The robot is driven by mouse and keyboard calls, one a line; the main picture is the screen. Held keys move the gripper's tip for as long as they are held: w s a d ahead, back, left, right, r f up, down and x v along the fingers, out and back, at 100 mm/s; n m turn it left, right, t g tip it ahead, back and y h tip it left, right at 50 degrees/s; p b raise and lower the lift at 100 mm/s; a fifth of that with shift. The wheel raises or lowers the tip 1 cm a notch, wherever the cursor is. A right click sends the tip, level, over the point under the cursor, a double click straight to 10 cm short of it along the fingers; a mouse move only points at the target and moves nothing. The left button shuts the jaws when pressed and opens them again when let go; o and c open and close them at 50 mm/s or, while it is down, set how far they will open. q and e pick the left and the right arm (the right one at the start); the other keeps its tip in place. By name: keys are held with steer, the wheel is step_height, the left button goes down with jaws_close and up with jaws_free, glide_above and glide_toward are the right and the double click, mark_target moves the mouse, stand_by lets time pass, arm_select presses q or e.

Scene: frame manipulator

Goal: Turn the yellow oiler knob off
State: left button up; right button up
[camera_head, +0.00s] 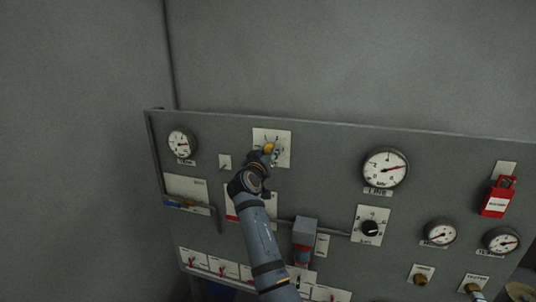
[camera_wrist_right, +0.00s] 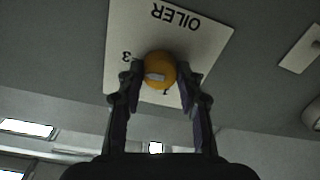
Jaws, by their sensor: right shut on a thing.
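The yellow oiler knob (camera_wrist_right: 159,68) sits on a white plate (camera_wrist_right: 205,44) marked OILER, which appears upside down in the right wrist view. In the head view, the knob (camera_head: 268,148) shows at the end of my right gripper (camera_head: 268,156), in front of the white plate (camera_head: 284,136). The gripper hides part of the plate and knob. My left gripper is not in view.
The grey panel (camera_head: 330,150) carries a gauge (camera_head: 181,144) at left, a larger gauge (camera_head: 385,168), a black dial (camera_head: 370,228) and a red lockout (camera_head: 497,196) at right. A grey box (camera_head: 304,232) juts out beside my forearm. Bare wall lies above the panel.

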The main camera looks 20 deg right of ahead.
steer(key=n, duration=0.3)
steer(key=shift+n, duration=0.4)
steer(key=n, duration=0.4)
steer(key=shift+p, duration=0.35)
steer(key=n, duration=0.4)
steer(key=shift+n, duration=0.4)
steer(key=n, duration=0.4)
steer(key=shift+g+p, duration=0.3)
steer(key=shift+p, duration=0.05)
steer(key=n, duration=0.4)
steer(key=shift+n, duration=0.4)
steer(key=n, duration=0.4)
steer(key=shift+a+f+h, duration=0.1)
steer(key=shift+h, duration=0.3)
steer(key=n, duration=0.4)
steer(key=shift+n, duration=0.4)
steer(key=shift+f+n, duration=0.15)
steer(key=shift+n, duration=1.85)
